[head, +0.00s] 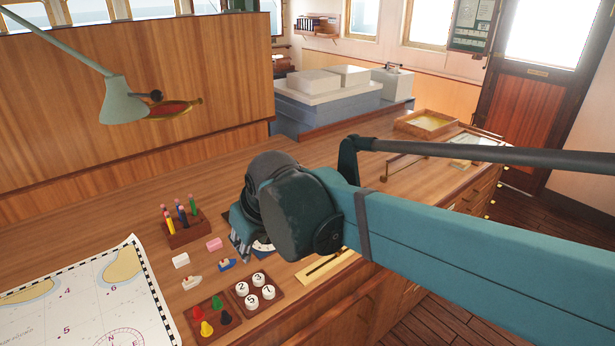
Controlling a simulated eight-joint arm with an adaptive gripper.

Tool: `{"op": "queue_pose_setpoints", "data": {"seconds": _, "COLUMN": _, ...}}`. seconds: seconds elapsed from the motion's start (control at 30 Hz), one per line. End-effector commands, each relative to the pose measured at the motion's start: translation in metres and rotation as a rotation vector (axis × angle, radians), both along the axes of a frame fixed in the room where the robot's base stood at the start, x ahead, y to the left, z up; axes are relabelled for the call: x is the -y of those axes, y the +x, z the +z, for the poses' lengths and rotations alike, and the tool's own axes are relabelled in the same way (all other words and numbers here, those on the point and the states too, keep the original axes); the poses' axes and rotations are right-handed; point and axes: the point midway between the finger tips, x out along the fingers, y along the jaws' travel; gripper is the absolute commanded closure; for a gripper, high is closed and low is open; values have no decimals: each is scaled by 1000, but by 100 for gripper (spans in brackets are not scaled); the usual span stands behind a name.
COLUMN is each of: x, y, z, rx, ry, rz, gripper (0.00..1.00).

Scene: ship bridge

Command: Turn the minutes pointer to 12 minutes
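A white dial face with dark marks (263,246) shows in part on the desk, just below my arm's dark wrist housing. The housing covers most of the dial, and I cannot make out the minutes pointer. My gripper (244,238) points down at the dial's left side, largely hidden behind my own arm. Its fingertips are not clear, so I cannot tell whether it is open or shut, or whether it touches the pointer.
A pencil block (186,232), pink eraser (214,244), white eraser (181,261), numbered-disc tray (237,291) and coloured-pawn tray (194,324) stand nearby. A yellow strip with a dark rod (326,268) lies right. A chart (85,300) covers the left front. A lamp (124,100) overhangs the back left.

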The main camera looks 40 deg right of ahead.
Motion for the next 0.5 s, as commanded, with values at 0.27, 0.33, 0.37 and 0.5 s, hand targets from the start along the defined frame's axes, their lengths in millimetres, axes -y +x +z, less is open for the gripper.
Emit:
{"op": "queue_pose_setpoints", "data": {"seconds": 0.27, "x": 27, "y": 41, "z": 26, "rx": -55, "ry": -31, "rz": 25, "gripper": 71}}
{"op": "queue_pose_setpoints", "data": {"seconds": 0.33, "x": 34, "y": 51, "z": 31, "rx": -68, "ry": -38, "rz": 33, "gripper": 71}}
{"op": "queue_pose_setpoints", "data": {"seconds": 0.37, "x": 37, "y": 55, "z": 33, "rx": -74, "ry": -40, "rz": 36, "gripper": 71}}
{"op": "queue_pose_setpoints", "data": {"seconds": 0.5, "x": 53, "y": 75, "z": 41, "rx": -102, "ry": -53, "rz": 51, "gripper": 71}}
